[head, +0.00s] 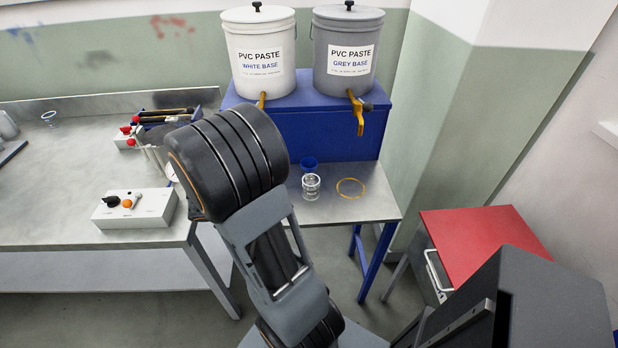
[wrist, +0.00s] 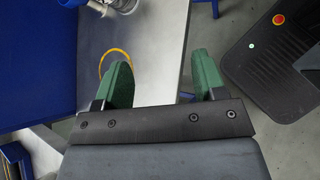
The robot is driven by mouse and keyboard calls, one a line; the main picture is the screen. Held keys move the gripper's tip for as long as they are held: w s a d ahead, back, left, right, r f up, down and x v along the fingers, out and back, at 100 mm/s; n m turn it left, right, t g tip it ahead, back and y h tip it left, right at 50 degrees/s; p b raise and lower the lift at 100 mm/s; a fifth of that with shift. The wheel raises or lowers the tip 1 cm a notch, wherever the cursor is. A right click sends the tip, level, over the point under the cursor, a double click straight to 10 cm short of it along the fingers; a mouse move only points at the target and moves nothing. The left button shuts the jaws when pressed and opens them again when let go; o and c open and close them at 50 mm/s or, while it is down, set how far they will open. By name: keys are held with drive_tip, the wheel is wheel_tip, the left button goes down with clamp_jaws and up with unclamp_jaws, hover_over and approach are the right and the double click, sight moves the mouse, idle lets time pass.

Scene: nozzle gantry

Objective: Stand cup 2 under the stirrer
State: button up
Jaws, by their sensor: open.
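A clear or silvery cup (head: 311,187) with a pale band stands upright on the small metal table (head: 375,207) under the dispensers. I cannot read a number on it. In the wrist view, part of a clear or silvery vessel (wrist: 122,4) shows at the top edge. My gripper (wrist: 164,82) has two green fingers spread apart with nothing between them. It is above the table's edge, near the yellow ring (wrist: 103,68). In the head view my arm hides the gripper. I cannot make out the stirrer; my arm covers part of the bench.
A white bucket (head: 260,55) and a grey bucket (head: 347,50) with yellow taps stand on a blue stand (head: 335,147). A control box (head: 135,208) sits on the left bench (head: 50,205). A red-topped cabinet (head: 485,235) stands at right. The yellow ring's inside is empty.

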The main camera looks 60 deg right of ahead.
sight(305, 185)
drive_tip(key=d+f+n+h+p, duration=0.1)
drive_tip(key=d+n, duration=0.1)
drive_tip(key=d, duration=0.2)
drive_tip(key=d+f+n+h, duration=0.1)
drive_tip(key=d+n, duration=0.1)
drive_tip(key=d, duration=0.2)
drive_tip(key=s+d+f+n+h+p, duration=0.1)
drive_tip(key=d, duration=0.3)
drive_tip(key=shift+d+n+h+p, duration=0.3)
drive_tip(key=shift+n+p, duration=0.05)
drive_tip(key=shift+n, duration=0.05)
drive_tip(key=shift+p+x, duration=0.5)
drive_tip(key=shift+x, duration=2.9)
drive_tip(key=shift+r, duration=0.1)
drive_tip(key=c, duration=0.7)
